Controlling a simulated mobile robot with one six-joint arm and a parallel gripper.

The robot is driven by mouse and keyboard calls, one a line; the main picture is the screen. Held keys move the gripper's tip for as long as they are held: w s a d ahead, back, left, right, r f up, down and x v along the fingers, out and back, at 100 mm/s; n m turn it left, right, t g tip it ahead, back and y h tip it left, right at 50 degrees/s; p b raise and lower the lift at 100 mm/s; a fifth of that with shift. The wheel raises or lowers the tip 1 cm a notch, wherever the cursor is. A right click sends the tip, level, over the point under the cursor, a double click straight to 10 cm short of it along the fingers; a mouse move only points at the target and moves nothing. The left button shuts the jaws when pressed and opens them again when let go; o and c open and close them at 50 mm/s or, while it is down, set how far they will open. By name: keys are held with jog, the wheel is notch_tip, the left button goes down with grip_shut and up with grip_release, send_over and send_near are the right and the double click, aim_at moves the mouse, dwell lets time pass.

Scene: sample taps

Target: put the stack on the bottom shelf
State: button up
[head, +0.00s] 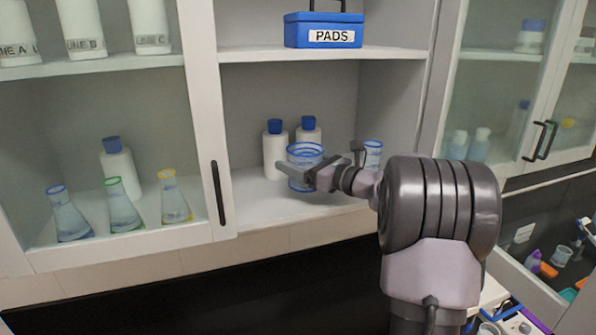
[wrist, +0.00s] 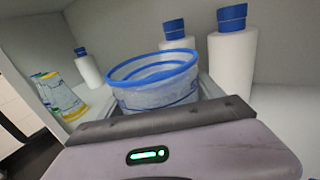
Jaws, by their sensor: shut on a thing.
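The stack (head: 305,153) looks like clear nested beakers with blue rims. It is upright inside the open middle cabinet, at the bottom shelf (head: 262,207). My gripper (head: 303,176) is shut on it, with a finger across its near side. The stack fills the middle of the wrist view (wrist: 158,90), where my gripper (wrist: 165,112) hides its lower part. I cannot tell whether its base touches the shelf or hangs just above it.
Two white bottles with blue caps (head: 275,152) (head: 308,132) stand close behind the stack. A blue-rimmed glass vessel (head: 373,150) stands to its right. A blue PADS box (head: 323,30) sits on the shelf above. Several flasks stand behind the left glass door. The shelf front is clear.

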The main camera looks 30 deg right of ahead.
jog(key=shift+f, duration=1.7)
jog(key=shift+f, duration=0.15)
jog(key=o, duration=1.3)
jog(key=shift+o, duration=0.2)
jog(key=b+v, duration=0.2)
jog(key=v, duration=1)
